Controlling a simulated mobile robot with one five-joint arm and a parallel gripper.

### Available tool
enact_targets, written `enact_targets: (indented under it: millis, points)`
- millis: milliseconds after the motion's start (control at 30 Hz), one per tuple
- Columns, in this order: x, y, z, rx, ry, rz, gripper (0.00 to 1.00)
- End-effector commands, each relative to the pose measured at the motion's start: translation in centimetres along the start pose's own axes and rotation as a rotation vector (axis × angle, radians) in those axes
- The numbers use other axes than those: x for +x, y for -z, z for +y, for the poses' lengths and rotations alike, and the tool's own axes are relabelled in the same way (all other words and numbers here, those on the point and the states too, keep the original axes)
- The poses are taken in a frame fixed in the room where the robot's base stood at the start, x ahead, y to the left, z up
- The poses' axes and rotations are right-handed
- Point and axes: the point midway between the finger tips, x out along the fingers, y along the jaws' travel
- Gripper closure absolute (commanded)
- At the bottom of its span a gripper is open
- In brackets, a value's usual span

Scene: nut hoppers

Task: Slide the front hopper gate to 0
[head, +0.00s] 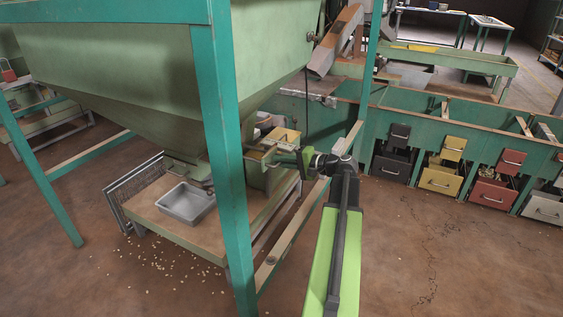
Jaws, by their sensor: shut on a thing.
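A large green hopper (130,75) fills the upper left and narrows to an outlet above a wooden-topped stand. My gripper (283,156) is just right of the green post, at a small green box-like part (257,174) beside the hopper. It is shut on what appears to be the front hopper gate's handle. The fingers hide most of that handle. The gate's opening and any scale marks are too small or hidden to read, so I cannot tell its setting.
A teal frame post (222,130) stands close left of my gripper. A grey metal tray (187,203) sits on the stand (150,215) below the hopper. Several coloured drawers (440,180) line the bench at right. Nuts are scattered on the floor at left; the right foreground floor is clear.

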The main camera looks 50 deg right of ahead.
Motion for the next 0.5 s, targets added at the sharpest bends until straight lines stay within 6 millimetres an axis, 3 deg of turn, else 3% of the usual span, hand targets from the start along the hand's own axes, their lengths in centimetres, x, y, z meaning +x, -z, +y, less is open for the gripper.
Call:
enact_targets:
  millis: [333, 500]
  points:
    - [0.1, 0.0, 0.0, 0.0, 0.0, -0.001, 1.0]
    - [2.1, 0.0, -0.5, -0.001, 0.0, -0.004, 1.0]
